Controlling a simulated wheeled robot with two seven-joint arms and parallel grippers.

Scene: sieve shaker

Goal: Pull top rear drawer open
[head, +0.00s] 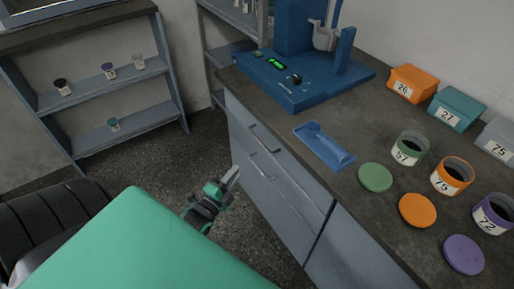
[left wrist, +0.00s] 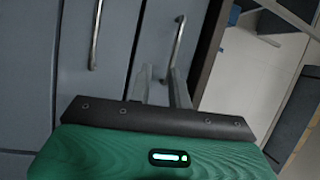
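The top rear drawer (head: 244,120) is in the grey cabinet under the counter, below the blue machine, and its front looks flush. Its bar handle (head: 263,138) also shows in the left wrist view (left wrist: 179,42). My left gripper (head: 231,177) is in front of the cabinet, lower than this handle in the head view. In the left wrist view its two fingers (left wrist: 161,85) stand apart, with the near end of the handle close to the right finger. I cannot tell whether they touch. My right gripper is not in view.
A lower drawer handle (head: 262,169) is close by; another handle (left wrist: 96,35) shows in the left wrist view. The counter (head: 345,185) holds a blue machine (head: 300,80), a blue tray (head: 324,146), jars, lids and boxes. A shelf (head: 105,80) stands left across clear floor (head: 150,160).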

